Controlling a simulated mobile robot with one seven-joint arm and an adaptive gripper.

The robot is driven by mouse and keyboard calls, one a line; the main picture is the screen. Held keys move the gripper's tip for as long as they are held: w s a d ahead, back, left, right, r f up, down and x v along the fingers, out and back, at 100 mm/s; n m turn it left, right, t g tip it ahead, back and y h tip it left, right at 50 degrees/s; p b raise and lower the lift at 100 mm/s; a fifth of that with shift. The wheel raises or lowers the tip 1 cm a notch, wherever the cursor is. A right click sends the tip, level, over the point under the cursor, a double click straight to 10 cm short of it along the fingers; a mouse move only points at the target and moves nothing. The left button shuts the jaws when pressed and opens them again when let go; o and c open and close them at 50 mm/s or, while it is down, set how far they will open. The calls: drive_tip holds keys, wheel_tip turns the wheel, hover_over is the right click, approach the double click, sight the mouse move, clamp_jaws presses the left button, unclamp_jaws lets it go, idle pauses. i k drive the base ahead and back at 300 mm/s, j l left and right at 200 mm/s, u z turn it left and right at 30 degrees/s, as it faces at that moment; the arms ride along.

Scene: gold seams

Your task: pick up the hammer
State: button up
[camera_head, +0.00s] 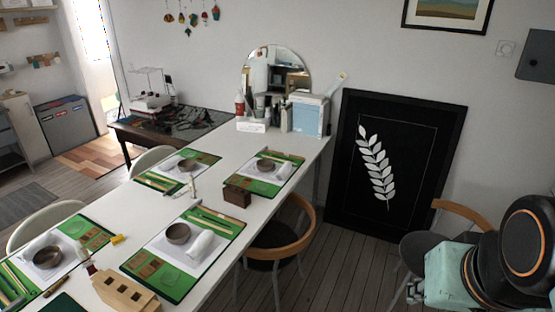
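I cannot make out a hammer with certainty in the head view. A small pale upright item (193,187) stands near the middle of the long white table (232,150), too small to identify. A dark brown stick-like item (56,287) lies at the near left of that table, also unclear. Dark and red tools or cables (190,119) lie on the dark side table (140,128) at the back, too jumbled to tell apart. Part of my arm, teal and black with orange rings, shows at the lower right, away from the table. My gripper is not visible.
Green place mats (172,290) with bowls and rolled white napkins cover much of the white table. A wooden box (122,290) and a small brown box (237,196) stand on it. Chairs (270,238) flank it. A framed leaf picture (345,200) leans on the wall.

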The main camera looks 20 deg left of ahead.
sight(197, 204)
drive_tip(key=i+u, duration=0.8)
drive_tip(key=i+l, duration=0.05)
drive_tip(key=i, duration=0.05)
